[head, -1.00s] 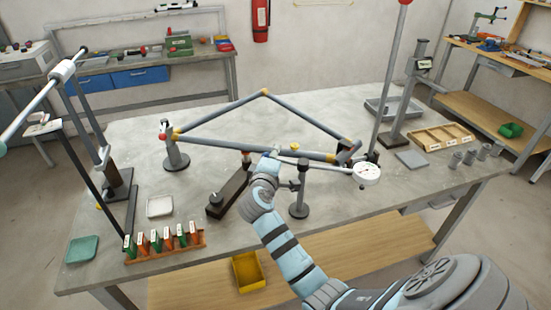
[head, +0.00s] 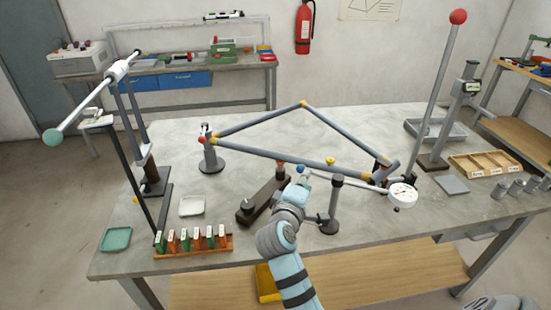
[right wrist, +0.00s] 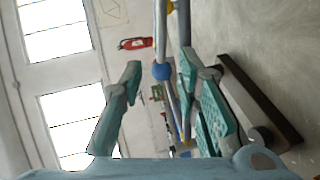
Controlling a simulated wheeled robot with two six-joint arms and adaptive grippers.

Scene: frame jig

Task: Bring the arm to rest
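My right arm (head: 285,255) reaches up from the bottom of the head view. Its gripper (head: 299,183) is near the lower tube of a grey frame with yellow joints (head: 260,119). In the right wrist view the two teal fingers of the gripper (right wrist: 161,62) stand apart. A blue ball (right wrist: 161,72) on a rod shows between them in the picture; whether it lies between the fingers or beyond them I cannot tell. The blue ball (head: 302,170) also shows just beyond the hand in the head view. My left gripper is not in view.
A rack of tags (head: 194,244) is at the front left. A tall red-topped pole (head: 440,100) rises on the right.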

